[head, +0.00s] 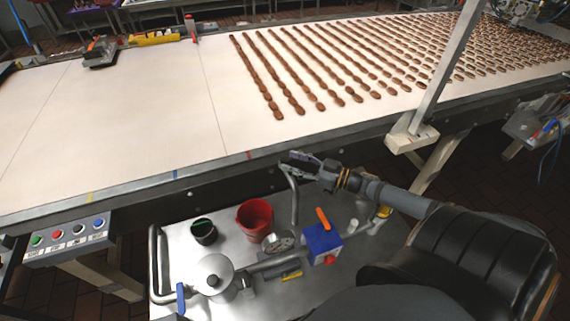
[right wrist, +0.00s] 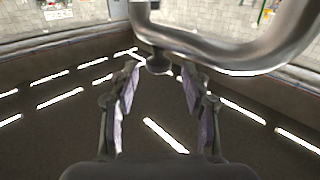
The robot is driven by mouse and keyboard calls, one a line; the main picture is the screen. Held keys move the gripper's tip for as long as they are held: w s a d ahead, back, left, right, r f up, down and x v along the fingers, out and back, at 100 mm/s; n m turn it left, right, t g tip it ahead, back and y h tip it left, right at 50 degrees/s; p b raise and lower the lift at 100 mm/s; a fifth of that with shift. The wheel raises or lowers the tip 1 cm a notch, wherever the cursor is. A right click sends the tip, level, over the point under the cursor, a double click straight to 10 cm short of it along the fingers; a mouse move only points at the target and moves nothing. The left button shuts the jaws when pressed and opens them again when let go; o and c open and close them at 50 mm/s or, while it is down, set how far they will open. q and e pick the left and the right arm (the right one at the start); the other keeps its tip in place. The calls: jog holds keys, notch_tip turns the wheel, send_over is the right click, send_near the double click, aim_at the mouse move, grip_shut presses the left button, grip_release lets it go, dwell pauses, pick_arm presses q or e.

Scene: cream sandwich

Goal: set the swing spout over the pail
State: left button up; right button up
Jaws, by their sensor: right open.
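The red pail (head: 255,221) stands upright on the steel cart, left of my right gripper. A bent steel pipe that looks like the swing spout (head: 294,198) rises from the cart to the right of the pail, its upper end at my right gripper (head: 300,163). In the right wrist view the pipe (right wrist: 225,50) crosses the top, and a small rounded knob (right wrist: 158,64) shows between the fingertips of the open gripper (right wrist: 160,82). I cannot tell whether the fingers touch it. The spout's outlet is not clear. My left gripper is out of view.
On the steel cart (head: 180,245) stand a dark cup (head: 204,231), a lidded pot (head: 214,274), a blue box (head: 322,242) with an orange handle, and a small metal dish (head: 278,243). The conveyor edge (head: 175,186) runs just behind. A button panel (head: 70,238) is at left.

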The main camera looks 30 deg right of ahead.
aim_at(284, 158)
jog(key=b+x, duration=0.1)
jog(key=x, duration=0.1)
jog(key=shift+w+a+f, duration=0.1)
jog(key=shift+w+f, duration=0.05)
jog(key=shift+w, duration=0.15)
jog(key=shift+w+a, duration=0.1)
jog(key=shift+w, duration=0.2)
jog(key=shift+c, duration=0.4)
grip_shut()
